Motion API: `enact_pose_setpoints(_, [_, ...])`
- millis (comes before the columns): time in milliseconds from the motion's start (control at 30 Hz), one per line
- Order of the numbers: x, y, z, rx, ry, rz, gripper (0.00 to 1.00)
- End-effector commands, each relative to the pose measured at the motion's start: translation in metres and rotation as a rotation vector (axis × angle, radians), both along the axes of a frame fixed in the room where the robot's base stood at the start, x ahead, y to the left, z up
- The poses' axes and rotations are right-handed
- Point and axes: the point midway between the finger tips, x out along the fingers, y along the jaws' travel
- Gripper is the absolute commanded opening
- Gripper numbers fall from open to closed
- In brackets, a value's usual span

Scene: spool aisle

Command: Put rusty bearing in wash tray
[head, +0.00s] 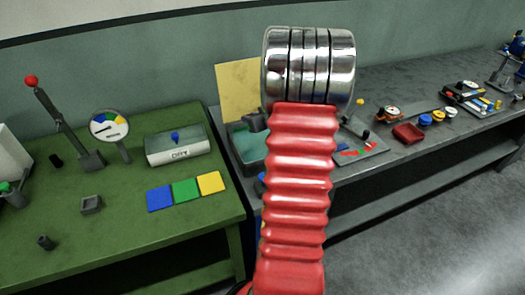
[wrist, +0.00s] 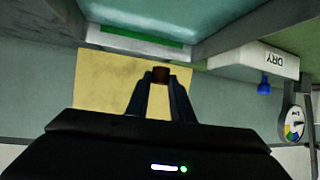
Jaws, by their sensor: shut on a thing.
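The wash tray (wrist: 208,42), pale-rimmed with a teal inside, fills the top of that view, apart from the bearing in the picture. In the head view the wash tray (head: 238,127) stands at the left end of the grey bench, partly covered by my red arm. A dark shape over its rim there may be part of my gripper; the bearing is not visible there.
A yellow board (head: 238,88) stands behind the tray. A box marked DRY (head: 178,149), a dial (head: 109,128), a red-knobbed lever (head: 62,125) and coloured squares (head: 185,191) are on the green bench. The grey bench (head: 390,85) holds small parts at right.

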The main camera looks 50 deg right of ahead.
Motion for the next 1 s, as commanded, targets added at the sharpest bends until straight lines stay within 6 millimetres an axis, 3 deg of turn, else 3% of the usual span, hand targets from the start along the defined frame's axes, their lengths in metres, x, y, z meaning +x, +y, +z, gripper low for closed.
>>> enact_pose_setpoints(267, [0.0,0.001,-0.007,0.002,0.001,0.0,0.0])
enact_pose_setpoints(633, [0.001,0.001,-0.059,0.002,0.0,0.001,0.0])
enact_pose_setpoints(1000, [0.001,0.001,-0.063,-0.001,-0.001,0.001,0.0])
